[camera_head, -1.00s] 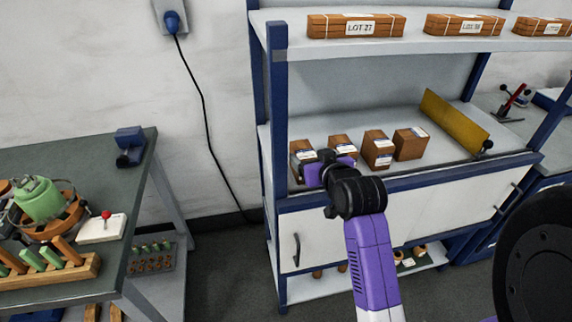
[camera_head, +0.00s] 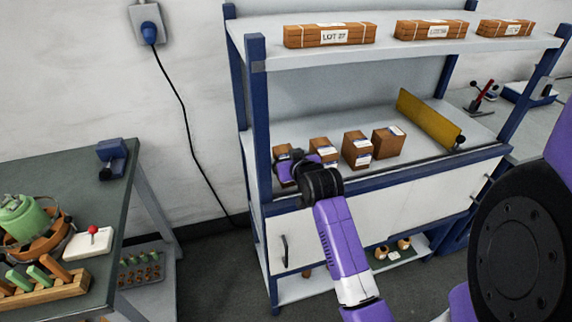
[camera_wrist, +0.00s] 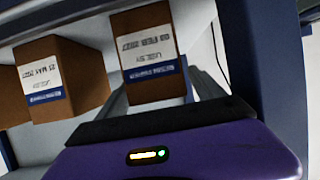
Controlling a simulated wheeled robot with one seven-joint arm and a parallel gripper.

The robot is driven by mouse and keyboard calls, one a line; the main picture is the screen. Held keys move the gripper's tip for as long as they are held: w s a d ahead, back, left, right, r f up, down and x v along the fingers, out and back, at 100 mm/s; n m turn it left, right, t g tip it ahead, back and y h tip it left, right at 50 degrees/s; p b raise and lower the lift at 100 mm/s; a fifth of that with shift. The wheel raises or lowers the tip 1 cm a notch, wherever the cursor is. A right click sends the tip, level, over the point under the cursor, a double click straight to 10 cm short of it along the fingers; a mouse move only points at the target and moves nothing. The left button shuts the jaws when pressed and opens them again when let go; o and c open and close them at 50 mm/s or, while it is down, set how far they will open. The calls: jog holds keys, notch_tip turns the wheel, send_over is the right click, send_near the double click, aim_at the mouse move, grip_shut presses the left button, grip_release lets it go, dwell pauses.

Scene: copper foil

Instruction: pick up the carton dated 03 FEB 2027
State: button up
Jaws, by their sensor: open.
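The carton dated 03 FEB 2027 (camera_wrist: 150,50) is a brown box with a white and blue label, upside down in the wrist view, near its top centre. It appears to be the leftmost carton (camera_head: 281,153) of a row on the middle shelf in the head view, partly hidden by my gripper. My purple and black gripper (camera_head: 287,172) is open and empty in front of that carton.
More cartons (camera_head: 357,149) stand to the right on the shelf (camera_head: 300,132). A yellow panel (camera_head: 430,120) stands farther right. A blue post (camera_head: 258,120) is close to the left of the row. Lot-marked bundles (camera_head: 330,36) lie on the shelf above.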

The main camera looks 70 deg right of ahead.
jog(key=shift+c, duration=0.2)
grip_shut()
jog(key=shift+r, duration=0.2)
